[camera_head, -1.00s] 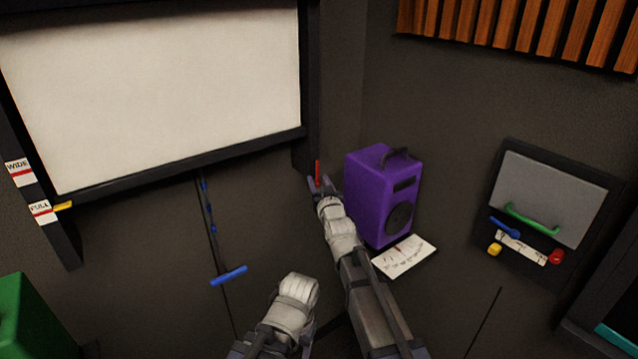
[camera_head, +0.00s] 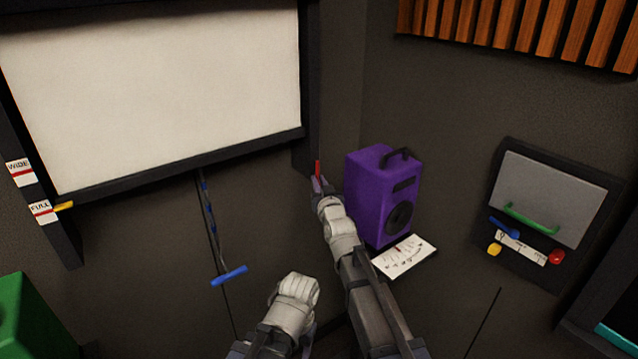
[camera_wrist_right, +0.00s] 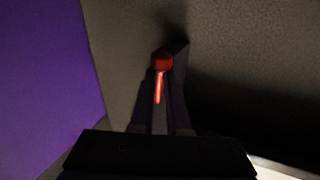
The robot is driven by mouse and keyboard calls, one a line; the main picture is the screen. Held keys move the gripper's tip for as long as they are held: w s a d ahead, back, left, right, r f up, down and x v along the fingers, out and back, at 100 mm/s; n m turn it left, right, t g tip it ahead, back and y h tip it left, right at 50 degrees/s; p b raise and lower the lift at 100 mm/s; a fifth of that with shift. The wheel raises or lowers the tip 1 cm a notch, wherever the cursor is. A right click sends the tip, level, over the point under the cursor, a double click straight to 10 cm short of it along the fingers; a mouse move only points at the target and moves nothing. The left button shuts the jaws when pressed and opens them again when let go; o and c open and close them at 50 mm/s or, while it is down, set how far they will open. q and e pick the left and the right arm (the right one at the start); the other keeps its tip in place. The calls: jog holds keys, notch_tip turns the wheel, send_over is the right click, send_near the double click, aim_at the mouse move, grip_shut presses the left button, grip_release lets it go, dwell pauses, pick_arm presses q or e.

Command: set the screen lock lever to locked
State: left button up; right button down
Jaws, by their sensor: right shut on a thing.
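The red screen lock lever (camera_head: 318,168) stands upright beside the lower right corner of the screen frame. It also shows in the right wrist view (camera_wrist_right: 162,62), with a rounded red end and a bright red shaft. My right gripper (camera_head: 318,184) is shut on the lever, and in the wrist view its dark fingers (camera_wrist_right: 160,92) lie on either side of the shaft. The fingers hide part of the lever. The big pale screen (camera_head: 155,85) hangs in a dark frame at the upper left.
A purple speaker (camera_head: 372,200) stands close to the right of my right gripper, with a paper sheet (camera_head: 403,258) by its foot. A blue pull handle (camera_head: 229,275) hangs below the screen. A panel with a green handle (camera_head: 531,219) is at the right.

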jog(key=shift+f, duration=0.15)
dwell(0.6)
jog(key=shift+s+a+r+m+g+y+p, duration=0.45)
jog(key=shift+r+m+g+p, duration=0.6)
jog(key=shift+m+p, duration=1.15)
jog(key=shift+s+a+r+m+g+y+p, duration=0.3)
jog(key=shift+a+r+m+g+y+p, duration=0.55)
jog(key=shift+m+p, duration=1.4)
jog(key=shift+s+a+r+m+g+y+p, duration=0.35)
jog(key=shift+r+m+g+p, duration=0.95)
jog(key=shift+p, duration=1.6)
jog(key=shift+f+m, duration=0.15)
jog(key=shift+m, duration=0.1)
jog(key=c, duration=0.9)
grip_release()
jog(key=shift+d, duration=0.15)
